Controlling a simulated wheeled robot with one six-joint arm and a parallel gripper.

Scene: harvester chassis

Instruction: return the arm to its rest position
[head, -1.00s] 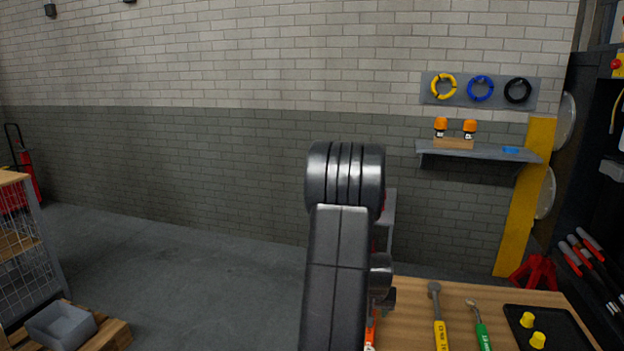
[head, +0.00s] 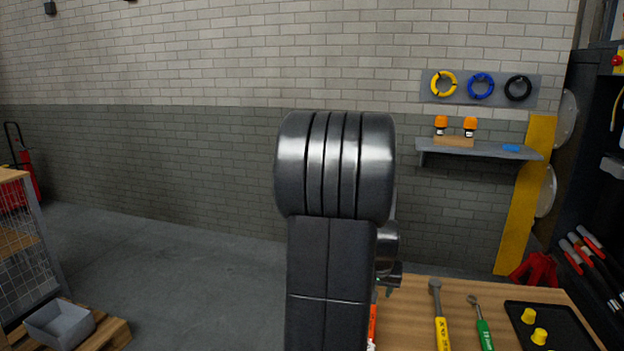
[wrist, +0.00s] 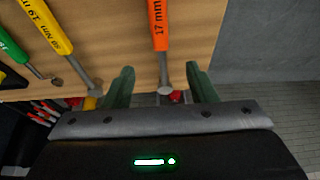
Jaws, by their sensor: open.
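My arm, dark and thick, stands upright in the middle of the head view and hides what is behind it. My gripper (wrist: 160,88) shows in the wrist view with its two green fingers spread wide apart. Nothing is held between them. An orange tool marked 17 mm (wrist: 159,30) lies on the wooden bench (wrist: 118,40) beyond the fingers, its round metal end showing between them. In the head view only a sliver of the orange tool (head: 372,325) shows beside my arm.
A yellow-handled tool (head: 441,330) and a green-handled tool (head: 484,332) lie on the bench. A black tray (head: 565,335) with yellow pieces is at its right. A wall shelf (head: 480,150) holds two orange-topped items. Open floor (head: 190,270) lies left of my arm.

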